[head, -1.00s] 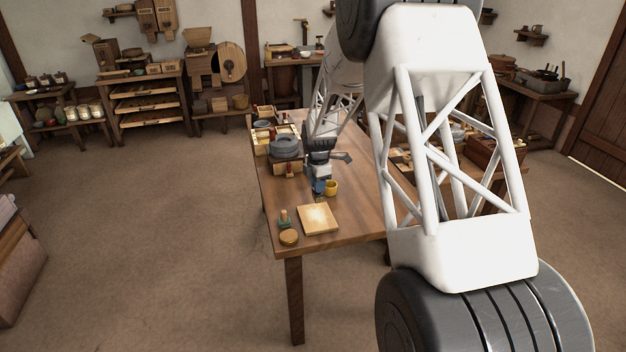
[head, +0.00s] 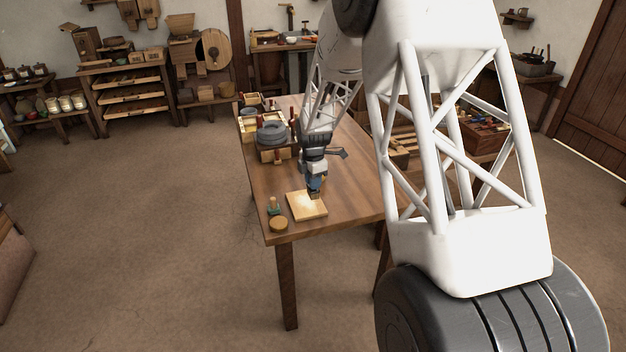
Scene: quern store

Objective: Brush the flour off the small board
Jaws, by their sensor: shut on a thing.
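The small board (head: 298,212) lies flat near the front end of the table, with a pale flour patch showing on its top. My gripper (head: 315,190) points down over the board's back right part. It is shut on a small brown thing (head: 315,196), which looks like a brush. The held thing is at or just above the board; I cannot tell whether it touches. My gripper hides the board's far right corner.
A small green and wooden item (head: 273,206) and a round wooden piece (head: 278,223) stand left of the board. A grey quern (head: 272,134) and boxes (head: 250,102) fill the table's back left. The table's front right (head: 352,205) is clear.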

